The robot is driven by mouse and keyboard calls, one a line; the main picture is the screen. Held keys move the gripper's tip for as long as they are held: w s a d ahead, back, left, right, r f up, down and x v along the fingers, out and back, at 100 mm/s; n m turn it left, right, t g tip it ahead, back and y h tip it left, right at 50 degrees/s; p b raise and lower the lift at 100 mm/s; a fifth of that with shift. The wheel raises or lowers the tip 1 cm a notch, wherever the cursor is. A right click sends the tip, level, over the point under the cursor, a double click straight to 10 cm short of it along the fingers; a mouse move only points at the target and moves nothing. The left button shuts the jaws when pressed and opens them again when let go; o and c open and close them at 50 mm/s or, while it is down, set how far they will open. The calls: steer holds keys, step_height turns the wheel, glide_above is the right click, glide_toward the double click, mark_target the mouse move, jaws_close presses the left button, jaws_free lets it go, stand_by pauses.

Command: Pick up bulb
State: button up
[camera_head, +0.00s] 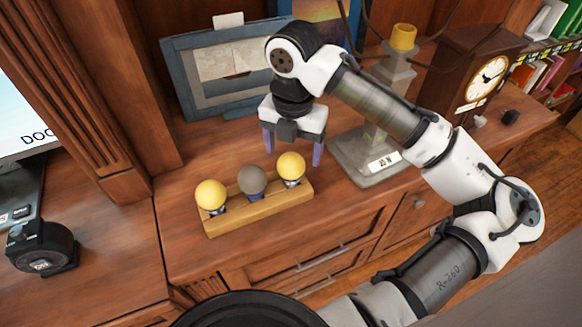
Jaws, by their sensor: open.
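Three bulbs stand in a row in a wooden holder (262,216) on the cabinet top. The left bulb (210,194) is yellow, the middle bulb (252,181) is dark grey, and the right bulb (291,167) is yellow. My gripper (293,157) points down with its two purple fingers apart. It is behind and above the holder, near the right bulb, which shows in front of it. I cannot tell the exact gap between the fingers and that bulb. The gripper holds nothing that I can see.
A grey stand (366,160) with a yellow top is just right of my gripper. A blue-framed picture (190,75) leans behind it. A clock (488,80) stands at the right. A black round device (42,247) and a monitor (22,115) are at the left. The cabinet top left of the holder is clear.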

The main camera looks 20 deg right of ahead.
mark_target(291, 173)
steer(key=f, duration=0.5)
steer(key=shift+a, duration=0.25)
steer(key=shift+r, duration=0.1)
steer(key=c, duration=0.8)
